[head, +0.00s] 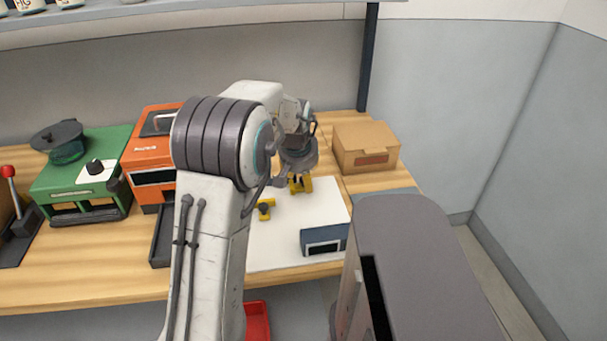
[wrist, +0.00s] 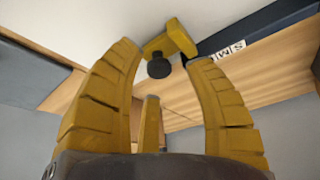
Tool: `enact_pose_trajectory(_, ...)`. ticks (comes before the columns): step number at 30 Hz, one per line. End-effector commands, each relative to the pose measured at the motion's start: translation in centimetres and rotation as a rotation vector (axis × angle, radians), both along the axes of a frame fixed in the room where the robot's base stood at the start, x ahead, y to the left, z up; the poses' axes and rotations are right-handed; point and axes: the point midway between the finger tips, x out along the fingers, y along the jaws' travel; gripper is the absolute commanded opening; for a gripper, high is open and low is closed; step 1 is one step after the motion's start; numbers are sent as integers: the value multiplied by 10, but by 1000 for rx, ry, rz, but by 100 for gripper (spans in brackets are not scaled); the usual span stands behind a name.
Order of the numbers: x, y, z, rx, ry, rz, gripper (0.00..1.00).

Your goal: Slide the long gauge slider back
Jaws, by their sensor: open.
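A small yellow piece with a round black knob lies on the white panel (head: 290,218), left of my gripper (head: 300,184) in the head view. I take this piece as the slider (head: 264,204); its long track does not show clearly. In the wrist view the slider (wrist: 178,37) shows its yellow bracket and dark knob beyond the fingertips. My gripper (wrist: 162,75) has its yellow fingers spread and empty, apart from the slider. My arm hides part of the panel's left side.
A blue box (head: 334,235) with a pale front stands at the panel's front right; it carries a lettered strip in the wrist view. A cardboard box (head: 366,151) stands behind right. An orange machine (head: 148,147) and green machine (head: 105,180) stand left.

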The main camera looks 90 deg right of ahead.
Motion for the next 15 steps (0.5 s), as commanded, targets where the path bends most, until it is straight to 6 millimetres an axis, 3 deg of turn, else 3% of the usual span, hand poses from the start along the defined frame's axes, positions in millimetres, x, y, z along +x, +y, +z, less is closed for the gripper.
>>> enact_pose_trajectory(15, -1, -4, -10, 0, 0, 0, 50)
